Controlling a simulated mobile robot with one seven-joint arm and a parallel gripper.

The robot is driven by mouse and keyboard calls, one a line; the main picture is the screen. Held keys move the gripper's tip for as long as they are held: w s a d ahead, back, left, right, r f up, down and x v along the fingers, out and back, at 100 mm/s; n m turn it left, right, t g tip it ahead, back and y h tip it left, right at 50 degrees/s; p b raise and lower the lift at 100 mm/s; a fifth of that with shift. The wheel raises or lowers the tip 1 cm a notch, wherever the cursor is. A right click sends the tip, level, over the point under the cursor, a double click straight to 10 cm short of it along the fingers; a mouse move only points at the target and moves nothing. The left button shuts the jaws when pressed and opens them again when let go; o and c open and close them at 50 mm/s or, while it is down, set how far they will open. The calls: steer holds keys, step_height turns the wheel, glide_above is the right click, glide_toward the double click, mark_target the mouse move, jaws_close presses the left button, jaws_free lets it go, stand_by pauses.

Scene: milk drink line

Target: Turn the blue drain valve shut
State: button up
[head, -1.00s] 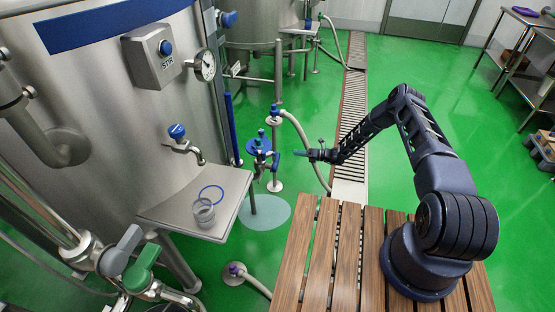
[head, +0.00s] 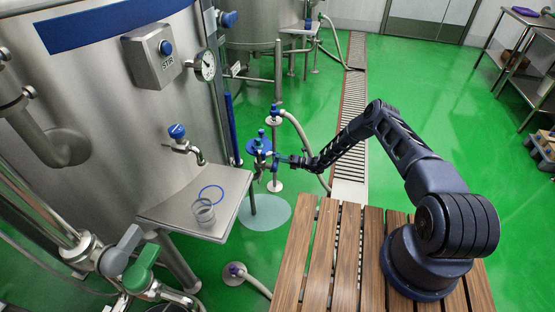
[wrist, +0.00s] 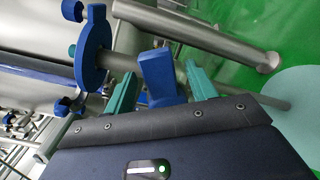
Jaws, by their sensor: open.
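The blue drain valve handle (wrist: 160,78) shows in the wrist view as a blue block on a grey stem. It sits between the two teal fingers of my gripper (wrist: 161,86), which are apart, with a gap visible on at least the right side. A blue disc (wrist: 93,48) stands beside it on the same pipework. In the head view my gripper (head: 268,161) is at the upright drain pipe, just below a blue round plate (head: 257,146). The gripper hides the handle there, so its angle is hard to tell.
A pale puddle (head: 266,213) lies on the green floor below the pipe. A hose (head: 300,135) curves behind my gripper. A slatted wooden platform (head: 313,250) is in front.

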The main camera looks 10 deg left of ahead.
steer(key=shift+a, duration=1.05)
jaws_close()
steer(key=shift+f+m, duration=0.1)
steer(key=shift+m, duration=0.2)
steer(key=f+m, duration=0.1)
steer(key=m, duration=0.2)
steer(key=shift+w+f+m, duration=0.3)
steer(key=shift+w+f, duration=0.05)
steer(key=shift+f+m, duration=0.45)
steer(key=shift+m, duration=0.45)
